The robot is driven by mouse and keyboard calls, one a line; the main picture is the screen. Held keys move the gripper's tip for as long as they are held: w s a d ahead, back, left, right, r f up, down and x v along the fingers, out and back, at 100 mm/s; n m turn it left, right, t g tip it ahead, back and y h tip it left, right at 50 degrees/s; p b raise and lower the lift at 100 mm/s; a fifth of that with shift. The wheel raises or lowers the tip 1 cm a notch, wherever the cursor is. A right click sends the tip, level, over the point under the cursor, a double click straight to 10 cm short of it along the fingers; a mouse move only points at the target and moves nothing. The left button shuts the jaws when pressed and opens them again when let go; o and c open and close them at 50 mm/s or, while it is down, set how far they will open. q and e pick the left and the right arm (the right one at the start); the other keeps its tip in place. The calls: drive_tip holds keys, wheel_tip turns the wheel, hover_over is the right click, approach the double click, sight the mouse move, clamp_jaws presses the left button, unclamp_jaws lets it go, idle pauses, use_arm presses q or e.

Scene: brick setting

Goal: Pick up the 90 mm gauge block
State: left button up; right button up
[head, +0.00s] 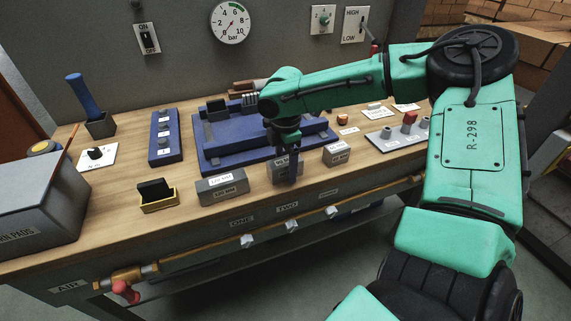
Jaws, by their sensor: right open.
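Three grey gauge blocks stand along the front of the wooden bench. The middle block (276,174), in the 90 mm place between the longer and shorter ones, is partly hidden by my right gripper (289,172). The longer block (222,190) is to its left, labelled 120 MM, and the shorter block (337,156) is to its right. My right gripper points down with its dark fingers open at the middle block. Whether the fingers touch it cannot be told. My left gripper is out of view.
A blue fixture (222,155) lies behind the blocks, under my right forearm. A yellow-edged tray (158,203) stands at the left, near a grey box (40,215). A grey plate with knobs (388,137) is at the right. A brass pipe (215,249) runs below the bench's front edge.

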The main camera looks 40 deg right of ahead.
drive_tip(key=shift+w+f, duration=0.1)
drive_tip(key=shift+f, duration=0.05)
drive_tip(key=c, duration=1.3)
clamp_jaws()
